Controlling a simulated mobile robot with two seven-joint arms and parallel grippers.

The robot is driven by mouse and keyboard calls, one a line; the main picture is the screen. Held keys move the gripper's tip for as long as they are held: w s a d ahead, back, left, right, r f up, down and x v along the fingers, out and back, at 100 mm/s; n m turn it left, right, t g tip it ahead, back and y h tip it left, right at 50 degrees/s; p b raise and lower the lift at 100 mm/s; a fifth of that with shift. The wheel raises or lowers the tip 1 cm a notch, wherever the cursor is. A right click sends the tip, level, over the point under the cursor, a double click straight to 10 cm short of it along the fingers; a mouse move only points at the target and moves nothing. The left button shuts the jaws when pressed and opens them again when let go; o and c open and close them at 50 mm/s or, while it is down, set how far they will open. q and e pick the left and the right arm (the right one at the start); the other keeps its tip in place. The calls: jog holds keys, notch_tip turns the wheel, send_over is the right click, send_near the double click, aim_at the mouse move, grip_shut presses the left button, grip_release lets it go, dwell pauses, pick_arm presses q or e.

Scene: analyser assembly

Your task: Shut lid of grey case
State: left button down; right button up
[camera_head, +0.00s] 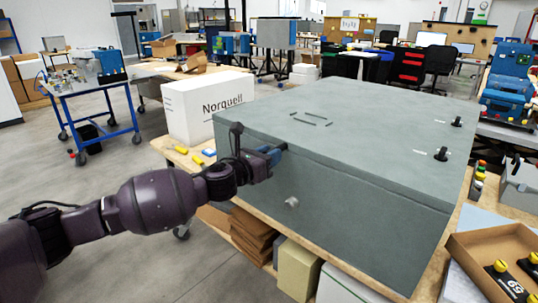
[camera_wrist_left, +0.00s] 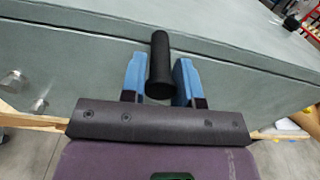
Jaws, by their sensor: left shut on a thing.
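The grey case (camera_head: 345,212) stands on a wooden-topped table, with its lid (camera_head: 350,125) lying flat across the top. A seam runs under the lid's front edge, and I cannot tell if a small gap is left there. My left gripper (camera_head: 277,154) is at the front edge near the case's left corner. In the left wrist view, its blue fingers (camera_wrist_left: 160,85) are on either side of a black handle (camera_wrist_left: 160,60) on the case and are shut on it. The fingers hide part of the handle in the head view. My right gripper is not in view.
A white Norquell box (camera_head: 207,106) stands behind the case's left side. Small yellow pieces (camera_head: 197,160) lie on the table by the left corner. An open cardboard box (camera_head: 480,255) is at the right. Boxes (camera_head: 297,268) sit below the tabletop.

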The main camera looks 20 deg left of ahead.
pick_arm(q)
jog(key=c, duration=1)
grip_release()
jog(key=shift+f, duration=0.15)
jog(key=shift+s, duration=0.1)
jog(key=v, duration=1)
jog(key=shift+s+p, duration=0.35)
jog(key=shift+a, duration=0.1)
